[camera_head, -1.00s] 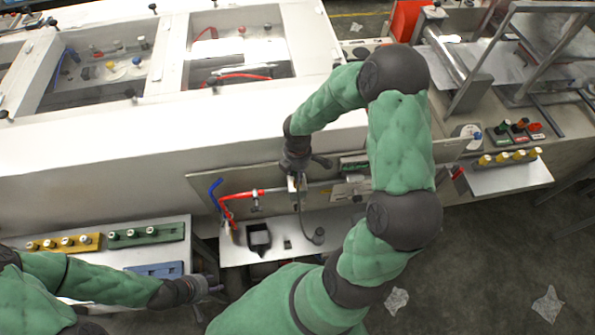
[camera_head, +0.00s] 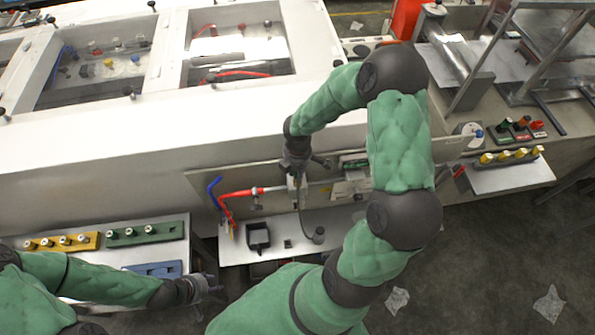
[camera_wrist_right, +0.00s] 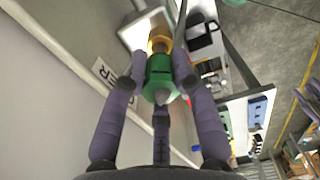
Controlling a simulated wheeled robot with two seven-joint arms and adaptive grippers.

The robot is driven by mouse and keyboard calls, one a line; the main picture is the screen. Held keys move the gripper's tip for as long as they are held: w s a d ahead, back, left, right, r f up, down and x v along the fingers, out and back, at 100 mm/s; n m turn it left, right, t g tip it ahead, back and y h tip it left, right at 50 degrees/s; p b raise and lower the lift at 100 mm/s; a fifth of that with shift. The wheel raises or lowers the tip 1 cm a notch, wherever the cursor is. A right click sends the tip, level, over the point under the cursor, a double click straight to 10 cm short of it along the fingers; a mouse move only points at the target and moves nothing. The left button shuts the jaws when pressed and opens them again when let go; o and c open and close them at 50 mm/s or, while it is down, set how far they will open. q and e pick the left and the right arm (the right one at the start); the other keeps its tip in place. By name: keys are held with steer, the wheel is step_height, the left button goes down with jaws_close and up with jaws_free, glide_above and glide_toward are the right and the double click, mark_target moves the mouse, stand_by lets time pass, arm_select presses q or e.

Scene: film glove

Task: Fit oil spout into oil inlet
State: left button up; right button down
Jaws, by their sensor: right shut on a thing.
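My right gripper (camera_head: 297,184) is at the upright panel on the front of the white machine. In the right wrist view, its two fingers (camera_wrist_right: 158,78) close on either side of a green part with a grey conical tip (camera_wrist_right: 160,80), which looks like the oil spout. A yellow, brass-like piece (camera_wrist_right: 159,40) sits at its far end, close against a pale block (camera_wrist_right: 143,30). I cannot tell whether the two are joined, and no inlet opening shows. My left gripper (camera_head: 212,287) is low at the left, away from the spout; its fingers are too small to read.
A red pipe (camera_head: 238,194) and a blue pipe (camera_head: 214,188) are left of my right gripper. A small black tray (camera_head: 258,237) stands on the shelf below. Yellow (camera_head: 62,242), green (camera_head: 145,233) and blue (camera_head: 153,269) racks are on the left table.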

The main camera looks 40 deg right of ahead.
steer(key=shift+f+b, duration=0.6)
steer(key=shift+f, duration=0.2)
steer(key=c, duration=0.9)
jaws_free()
steer(key=shift+r, duration=0.1)
step_height(320, 180, up, 12)
